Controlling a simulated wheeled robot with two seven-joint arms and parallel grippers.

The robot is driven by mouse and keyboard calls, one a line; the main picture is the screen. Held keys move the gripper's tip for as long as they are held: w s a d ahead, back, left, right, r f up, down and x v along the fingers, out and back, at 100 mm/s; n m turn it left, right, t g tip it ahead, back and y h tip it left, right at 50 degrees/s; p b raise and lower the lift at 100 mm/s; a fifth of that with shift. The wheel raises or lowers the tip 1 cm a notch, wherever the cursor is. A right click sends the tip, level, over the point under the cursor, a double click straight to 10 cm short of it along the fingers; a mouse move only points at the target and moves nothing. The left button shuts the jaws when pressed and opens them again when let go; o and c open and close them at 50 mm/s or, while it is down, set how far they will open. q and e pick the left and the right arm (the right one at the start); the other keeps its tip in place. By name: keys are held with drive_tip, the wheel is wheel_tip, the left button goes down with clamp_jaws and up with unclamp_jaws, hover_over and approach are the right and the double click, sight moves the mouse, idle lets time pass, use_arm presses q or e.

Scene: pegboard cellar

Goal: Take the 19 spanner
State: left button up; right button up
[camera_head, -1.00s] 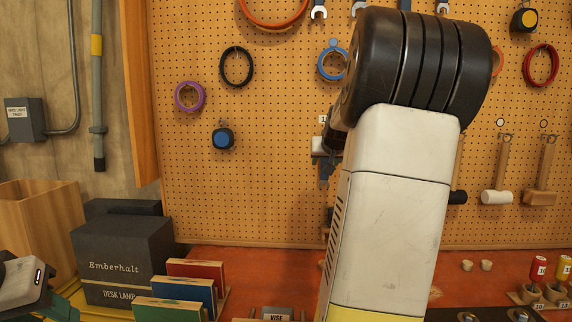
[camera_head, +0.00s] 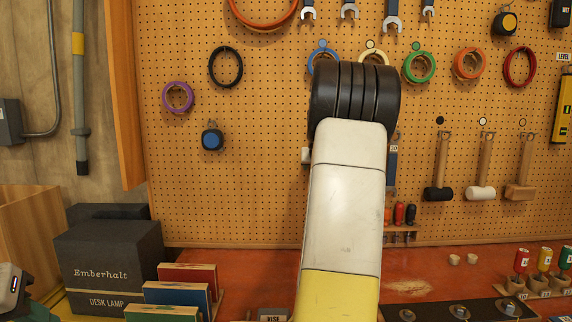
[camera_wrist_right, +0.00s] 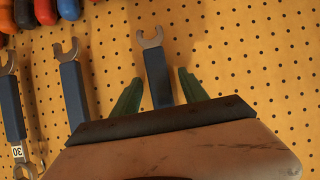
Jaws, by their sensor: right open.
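Several spanners with blue handles and grey open jaws hang on the pegboard. In the right wrist view, one spanner (camera_wrist_right: 157,70) lies in line with the gap between the green fingers of my right gripper (camera_wrist_right: 160,78). The gripper is open; I cannot tell how deep the handle is between the fingers. Another spanner (camera_wrist_right: 72,90) hangs to its left, and one marked 30 (camera_wrist_right: 11,105) farther left. No 19 tag is readable. In the head view my right arm hides the gripper. Part of my left gripper (camera_head: 12,290) shows at the lower left; its fingers are unclear.
Coloured tape rings, mallets (camera_head: 438,192) and more spanners (camera_head: 392,22) hang on the pegboard (camera_head: 260,190). Coloured handles (camera_wrist_right: 45,10) crowd the wrist view's top left. A dark Emberhalt box (camera_head: 110,265) and coloured blocks (camera_head: 185,295) stand on the red bench at left.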

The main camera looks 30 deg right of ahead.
clamp_jaws()
drive_tip(key=shift+r, duration=0.1)
idle(0.3)
drive_tip(key=shift+w+r, duration=0.1)
drive_tip(key=shift+r, duration=0.5)
drive_tip(key=shift+s+a+r, duration=0.15)
drive_tip(key=shift+s+r, duration=0.05)
drive_tip(key=shift+s, duration=0.1)
drive_tip(key=s+a, duration=0.4)
drive_tip(key=s, duration=0.3)
drive_tip(key=s+a, duration=0.4)
drive_tip(key=s, duration=0.4)
drive_tip(key=shift+s+a, duration=0.15)
drive_tip(key=shift+a, duration=0.05)
drive_tip(key=shift+f, duration=0.1)
